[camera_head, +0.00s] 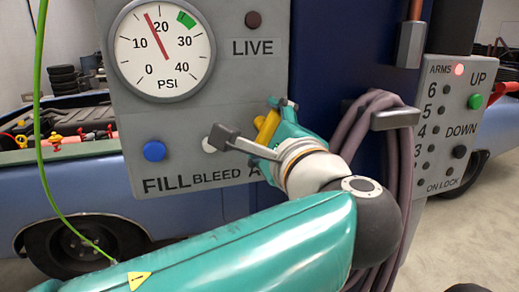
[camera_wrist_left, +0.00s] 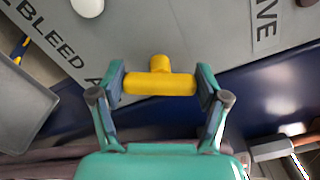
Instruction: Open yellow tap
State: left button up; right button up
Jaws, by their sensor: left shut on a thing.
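The yellow tap (camera_head: 266,125) is on the lower right of the grey gauge panel (camera_head: 235,82), beside a label that starts with "A" and is otherwise hidden by my arm. In the left wrist view its handle bar (camera_wrist_left: 160,84) lies across the picture, with a short stem on the panel side. My left gripper (camera_head: 258,128) is at the tap. Its two fingers (camera_wrist_left: 160,88) are closed on the two ends of the bar. My right gripper is not in view.
The panel has a PSI gauge (camera_head: 162,45) with its needle just below 20, a dark LIVE lamp (camera_head: 253,19), a blue FILL button (camera_head: 154,151) and a white BLEED button (camera_head: 209,145). A coiled hose (camera_head: 378,130) hangs close right. A lift control box (camera_head: 446,125) stands further right.

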pick_arm(q)
jog(key=n+b, duration=0.1)
jog(key=f+n+b, duration=0.1)
jog(key=n, duration=0.1)
jog(key=shift+n+b, duration=0.3)
jog(key=shift+b, duration=0.1)
jog(key=shift+a+r+n+b, duration=0.1)
jog(key=shift+n+b, duration=0.65)
jog(key=shift+n, duration=0.25)
jog(key=o, duration=0.9)
jog(key=shift+r, duration=0.1)
jog(key=shift+s+r, duration=0.1)
jog(key=shift+s, duration=0.05)
jog(key=shift+s, duration=0.25)
jog(key=v, duration=1.1)
